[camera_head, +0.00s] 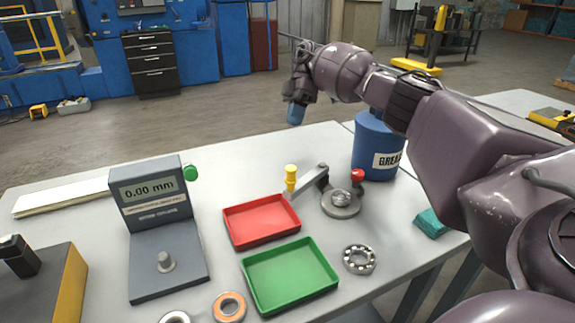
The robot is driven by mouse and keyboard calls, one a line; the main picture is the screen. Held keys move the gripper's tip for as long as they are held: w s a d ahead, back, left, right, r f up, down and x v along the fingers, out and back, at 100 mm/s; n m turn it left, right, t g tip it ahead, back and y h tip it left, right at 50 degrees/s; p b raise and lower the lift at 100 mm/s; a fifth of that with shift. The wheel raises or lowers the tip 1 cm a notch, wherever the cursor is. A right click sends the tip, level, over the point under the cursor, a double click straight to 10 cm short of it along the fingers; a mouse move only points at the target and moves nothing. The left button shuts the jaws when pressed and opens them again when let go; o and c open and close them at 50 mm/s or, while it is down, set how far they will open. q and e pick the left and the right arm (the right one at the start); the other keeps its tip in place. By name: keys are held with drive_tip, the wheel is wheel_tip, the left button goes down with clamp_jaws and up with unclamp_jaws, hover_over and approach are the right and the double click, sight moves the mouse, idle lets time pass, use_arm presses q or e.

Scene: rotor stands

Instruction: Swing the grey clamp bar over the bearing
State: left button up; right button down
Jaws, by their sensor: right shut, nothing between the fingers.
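The grey clamp bar (308,184) is on a small fixture on the table. It points left, away from the round fixture base (341,207), and has a yellow knob (291,176) near its outer end. A silver round part (341,197) sits on the base, clear of the bar; I cannot tell if it is a bearing. A red knob (357,176) stands at the back right of the base. My right gripper (296,115) is shut and empty, blue tips down, above and behind the fixture. My left gripper is out of view.
A blue grease tub (364,142) stands behind the fixture. Red (247,239) and green (272,290) trays are empty at the front left. A loose ball bearing (360,259) and an orange ring (229,307) lie on the table. A gauge (152,201) stands left.

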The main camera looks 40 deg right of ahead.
use_arm(q)
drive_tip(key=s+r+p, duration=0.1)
drive_tip(key=p, duration=0.1)
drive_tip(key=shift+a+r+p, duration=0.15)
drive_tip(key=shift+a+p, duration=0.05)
drive_tip(key=shift+p, duration=0.2)
use_arm(e)
drive_tip(key=s+a+f, duration=0.6)
drive_tip(key=f, duration=0.1)
drive_tip(key=shift+s+a+f, duration=0.2)
drive_tip(key=shift+s+a, duration=0.1)
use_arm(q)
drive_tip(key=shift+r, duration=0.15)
